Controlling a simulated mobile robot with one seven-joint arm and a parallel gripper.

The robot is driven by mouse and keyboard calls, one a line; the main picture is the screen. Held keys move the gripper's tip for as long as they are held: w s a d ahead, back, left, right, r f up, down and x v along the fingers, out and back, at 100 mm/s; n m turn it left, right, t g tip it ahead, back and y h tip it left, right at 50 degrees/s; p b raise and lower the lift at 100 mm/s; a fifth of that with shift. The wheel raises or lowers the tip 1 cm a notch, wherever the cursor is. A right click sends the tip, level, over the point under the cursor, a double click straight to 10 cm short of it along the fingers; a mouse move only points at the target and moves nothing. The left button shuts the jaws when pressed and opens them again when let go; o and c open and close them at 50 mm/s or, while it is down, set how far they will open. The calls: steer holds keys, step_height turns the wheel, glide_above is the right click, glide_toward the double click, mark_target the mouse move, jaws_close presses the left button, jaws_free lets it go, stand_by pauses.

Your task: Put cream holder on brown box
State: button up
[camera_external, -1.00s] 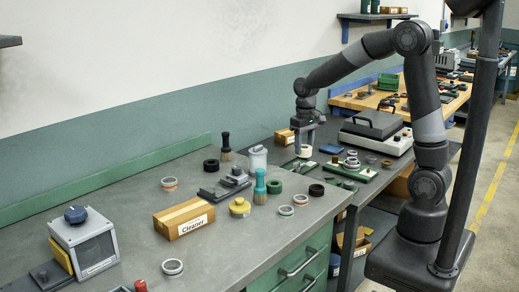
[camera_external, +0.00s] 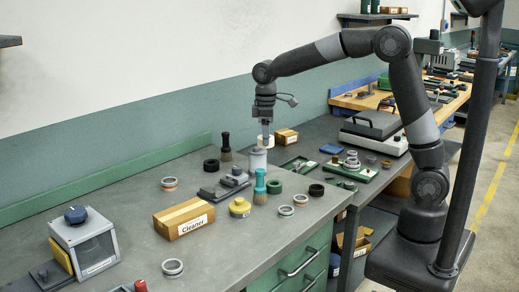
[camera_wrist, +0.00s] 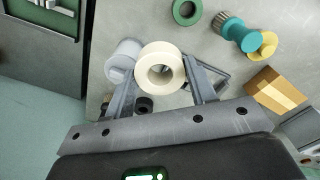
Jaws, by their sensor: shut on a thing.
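The cream holder (camera_wrist: 160,67) is a thick cream ring with a hole in its middle. My gripper (camera_wrist: 158,82) is shut on it in the wrist view, a finger on each side. In the external view my gripper (camera_external: 265,138) holds the cream holder (camera_external: 266,142) above the bench, in front of or over a pale cylinder (camera_external: 257,158). The brown box (camera_external: 184,217), labelled "Cleaner", sits on the bench to the lower left, its top clear. It also shows at the right of the wrist view (camera_wrist: 278,90). A smaller brown box (camera_external: 286,137) stands behind, right of my gripper.
A dark brush (camera_external: 225,146) stands upright at the back. Bare bench lies behind the labelled box.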

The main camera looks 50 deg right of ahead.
steer(key=w+a+r+n, duration=0.1)
steer(key=a+n, duration=0.3)
steer(key=a, duration=0.6)
steer(key=n, duration=0.5)
glide_above(198, 210)
steer(key=f, duration=0.5)
steer(key=shift+d+f, duration=0.3)
steer(key=shift+s+a+f, duration=0.1)
steer(key=shift+a+f, duration=0.2)
steer(key=shift+a, duration=0.05)
steer(key=shift+f, duration=1.85)
steer(key=o, duration=1)
steer(key=shift+f, duration=0.15)
